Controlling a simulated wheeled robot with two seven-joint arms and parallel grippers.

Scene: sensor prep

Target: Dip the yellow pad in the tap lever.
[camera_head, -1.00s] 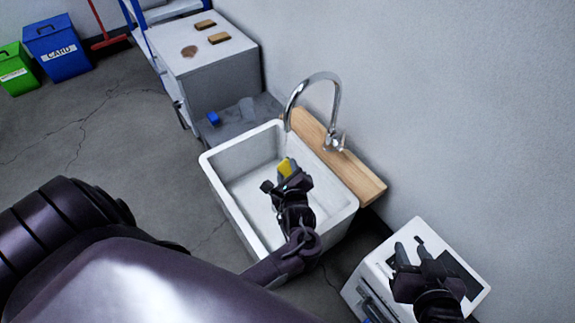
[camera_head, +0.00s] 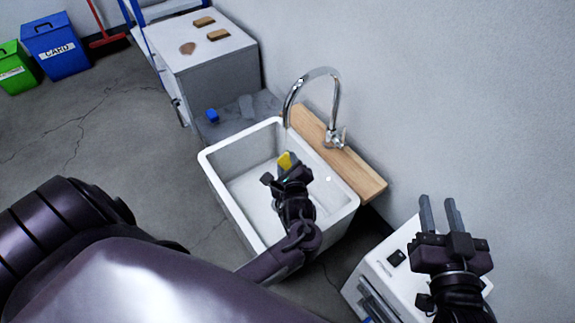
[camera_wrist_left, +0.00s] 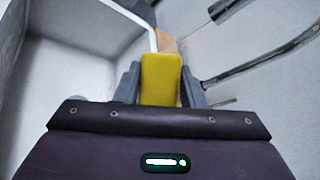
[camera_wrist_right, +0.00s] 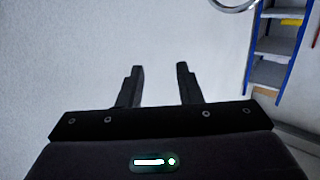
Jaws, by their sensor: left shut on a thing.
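My left gripper (camera_head: 286,166) is shut on the yellow pad (camera_head: 284,160) and holds it over the white sink basin (camera_head: 216,180). In the left wrist view the yellow pad (camera_wrist_left: 161,78) sits between the two fingers. The chrome tap (camera_head: 338,95) arches from the wooden board behind the sink, its spout end over the basin's far rim. The tap lever (camera_head: 343,138) is at the tap's base, apart from both grippers. My right gripper (camera_head: 441,206) is open and empty, right of the sink; its spread fingers show in the right wrist view (camera_wrist_right: 160,75).
A wooden board (camera_head: 360,178) runs along the wall behind the sink. A white appliance (camera_head: 372,262) stands below my right gripper. A grey cabinet (camera_head: 215,70) with brown blocks stands beyond the sink. Blue (camera_head: 60,55) and green bins (camera_head: 14,70) are far left.

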